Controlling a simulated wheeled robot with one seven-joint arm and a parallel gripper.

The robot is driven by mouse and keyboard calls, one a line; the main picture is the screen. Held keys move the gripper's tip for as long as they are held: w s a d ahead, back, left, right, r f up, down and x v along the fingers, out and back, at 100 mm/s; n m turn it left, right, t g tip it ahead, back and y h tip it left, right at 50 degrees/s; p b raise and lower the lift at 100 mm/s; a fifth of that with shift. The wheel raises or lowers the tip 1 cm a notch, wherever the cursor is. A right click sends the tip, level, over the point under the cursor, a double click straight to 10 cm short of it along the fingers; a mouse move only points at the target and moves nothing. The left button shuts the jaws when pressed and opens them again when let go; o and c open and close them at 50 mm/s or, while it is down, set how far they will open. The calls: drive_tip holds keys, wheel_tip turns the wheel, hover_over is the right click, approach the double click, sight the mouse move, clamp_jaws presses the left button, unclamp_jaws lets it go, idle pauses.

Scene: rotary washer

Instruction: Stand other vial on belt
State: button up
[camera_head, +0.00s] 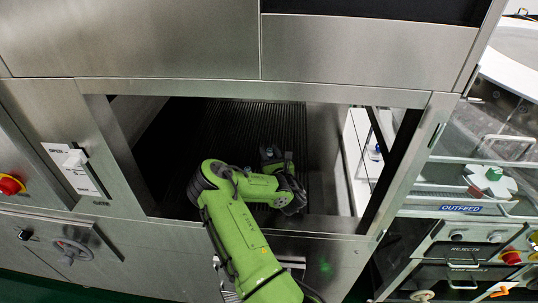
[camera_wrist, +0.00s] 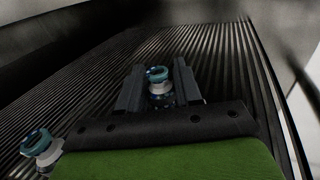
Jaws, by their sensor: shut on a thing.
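A vial with a blue-teal cap (camera_wrist: 157,76) sits between the two dark fingers of my gripper (camera_wrist: 158,92) in the wrist view. My gripper is shut on it; the fingers and palm hide its lower part, so I cannot tell whether it touches the belt. The dark ribbed belt (camera_wrist: 215,62) runs beneath. Another vial (camera_wrist: 40,145) with a blue-teal cap is at the lower left of the wrist view, apart from my gripper, its base hidden by my gripper's body. In the head view, my gripper (camera_head: 272,155) is inside the opening, over the belt (camera_head: 235,120).
The opening has a steel frame (camera_head: 255,89) with a sill in front and side walls close by. My green arm passes over the sill. The belt beyond my gripper looks clear. An outfeed panel (camera_head: 460,209) and red button (camera_head: 10,186) are outside the opening.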

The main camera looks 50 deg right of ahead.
drive_tip(key=shift+f, duration=0.1)
drive_tip(key=o, duration=1)
drive_tip(key=shift+s+r, duration=0.1)
drive_tip(key=shift+r, duration=0.15)
drive_tip(key=v, duration=0.6)
drive_tip(key=shift+s+a+f, duration=0.1)
drive_tip(key=shift+s+a, duration=0.1)
drive_tip(key=shift+s, duration=0.15)
drive_tip(key=shift+s+a, duration=0.2)
drive_tip(key=shift+s, duration=0.1)
